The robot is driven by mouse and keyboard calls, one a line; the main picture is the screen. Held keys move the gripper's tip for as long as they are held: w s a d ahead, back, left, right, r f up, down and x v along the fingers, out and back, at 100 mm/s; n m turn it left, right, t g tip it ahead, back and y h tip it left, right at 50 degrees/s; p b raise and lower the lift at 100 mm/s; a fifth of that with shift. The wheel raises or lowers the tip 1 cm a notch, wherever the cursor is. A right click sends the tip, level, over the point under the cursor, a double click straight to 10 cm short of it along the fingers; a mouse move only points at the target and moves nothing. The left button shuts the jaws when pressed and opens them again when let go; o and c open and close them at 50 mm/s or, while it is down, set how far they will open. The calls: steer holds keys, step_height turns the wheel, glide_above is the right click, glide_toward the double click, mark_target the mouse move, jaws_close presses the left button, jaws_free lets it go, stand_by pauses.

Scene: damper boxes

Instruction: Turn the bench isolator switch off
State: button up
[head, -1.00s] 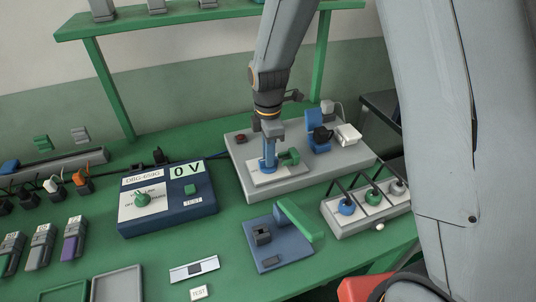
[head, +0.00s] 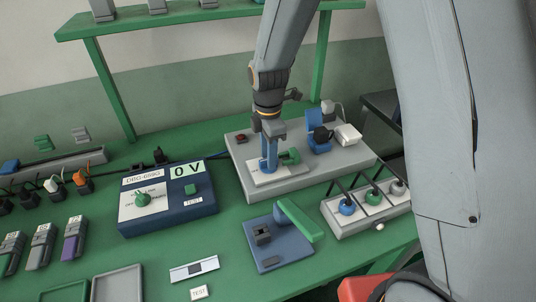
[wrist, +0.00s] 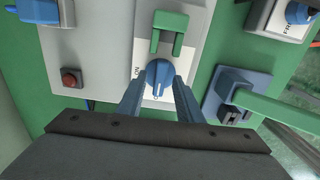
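The bench isolator is a blue rotary knob (wrist: 158,74) on a white plate (wrist: 148,48), with the word ON to its left in the wrist view. The knob's grip bar runs up and down in that view. A green bracket (wrist: 168,36) stands beside the knob, and it also shows in the head view (head: 290,157). My gripper (wrist: 158,92) points down over the plate with its blue fingers spread either side of the knob. Gaps show between fingers and knob. In the head view my gripper (head: 268,166) hides the knob.
A red button (wrist: 71,78) sits on the same grey box. A blue base with a green lever (head: 298,220) stands in front, and a panel of several knobs (head: 372,204) is to the right. A blue meter (head: 168,199) reading 0 V is at left.

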steer(key=shift+r+b, duration=0.95)
steer(key=shift+r, duration=2.95)
steer(key=s+d+m+t, duration=0.1)
steer(key=s+d+m, duration=1.4)
steer(key=m, duration=0.6)
steer(key=shift+f, duration=0.45)
steer(key=shift+s+a, duration=0.1)
